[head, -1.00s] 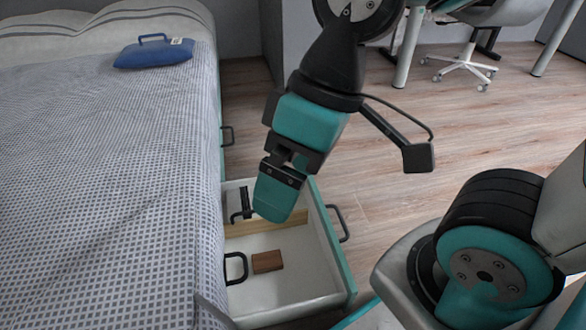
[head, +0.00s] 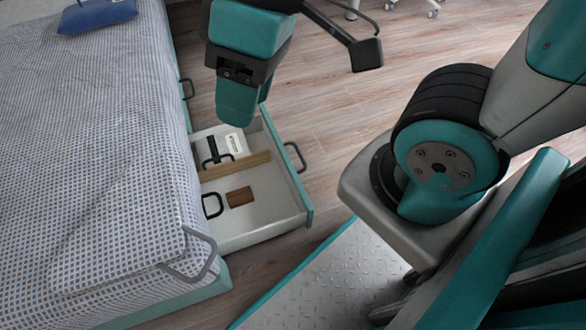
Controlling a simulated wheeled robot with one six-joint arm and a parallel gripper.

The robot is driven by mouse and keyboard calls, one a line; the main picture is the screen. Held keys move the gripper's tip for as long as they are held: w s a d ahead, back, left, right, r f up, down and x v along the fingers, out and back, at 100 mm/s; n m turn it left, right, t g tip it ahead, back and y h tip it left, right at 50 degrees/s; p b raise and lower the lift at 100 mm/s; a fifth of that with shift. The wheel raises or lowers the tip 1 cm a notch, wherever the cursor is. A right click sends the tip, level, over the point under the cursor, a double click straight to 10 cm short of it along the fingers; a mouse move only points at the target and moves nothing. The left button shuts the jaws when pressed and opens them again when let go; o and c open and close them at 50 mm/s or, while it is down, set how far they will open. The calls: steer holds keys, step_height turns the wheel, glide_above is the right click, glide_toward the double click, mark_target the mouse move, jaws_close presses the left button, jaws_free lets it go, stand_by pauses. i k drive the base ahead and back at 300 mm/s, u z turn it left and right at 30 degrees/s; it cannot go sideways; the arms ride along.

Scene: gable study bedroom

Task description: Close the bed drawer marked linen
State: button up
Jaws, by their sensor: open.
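An open drawer (head: 288,222) sticks out from the side of the bed (head: 90,150). It has a teal front with a dark bar handle (head: 295,157) on its outer face. Its pale inside has a wooden divider (head: 245,164) across it. I cannot read any linen mark on it. My gripper (head: 236,118) points down with teal fingers, over the far end of the drawer in the picture. It holds nothing that I can see. It hides part of the drawer's far end, and whether it touches the drawer is unclear.
Inside the drawer lie a brown block (head: 239,197), a black handle-like item (head: 212,206) and a white labelled item (head: 232,144). Wooden floor (head: 350,110) is clear right of the drawer.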

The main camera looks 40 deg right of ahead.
mark_target(281, 204)
steer(key=k, duration=0.3)
steer(key=u, duration=2.55)
steer(key=k, duration=1.15)
steer(key=z, duration=2.2)
